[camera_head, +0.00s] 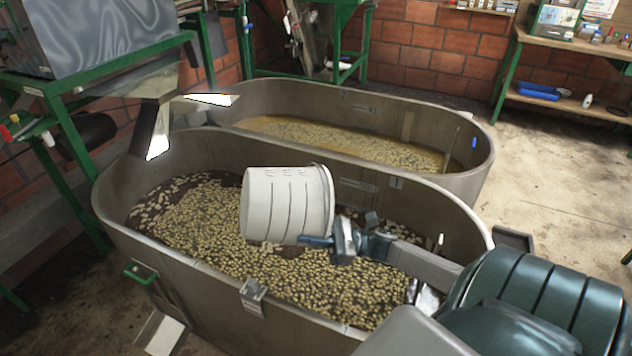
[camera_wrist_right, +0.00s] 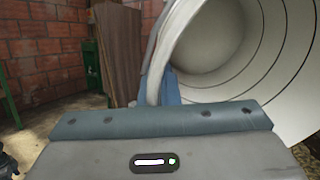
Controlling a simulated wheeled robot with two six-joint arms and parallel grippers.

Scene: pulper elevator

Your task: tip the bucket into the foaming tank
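The white ribbed bucket (camera_head: 285,205) is tipped on its side above the near metal tank (camera_head: 125,215), its mouth toward the right. The near tank holds pale beans in dark liquid. The far tank (camera_head: 350,98) holds beans in tan, yellowish liquid; I cannot tell clearly which one foams. My right gripper (camera_head: 322,241) is at the bucket's rim. In the right wrist view its blue finger (camera_wrist_right: 170,88) clasps the wall of the bucket (camera_wrist_right: 225,45). The visible part of the bucket's inside looks bare. My left gripper is out of view.
A metal chute (camera_head: 160,100) hangs at the left beside a green-framed machine (camera_head: 85,40). A wooden bench (camera_head: 570,45) stands at the back right. The concrete floor (camera_head: 560,180) to the right is mostly clear. The tanks' raised walls stand close together.

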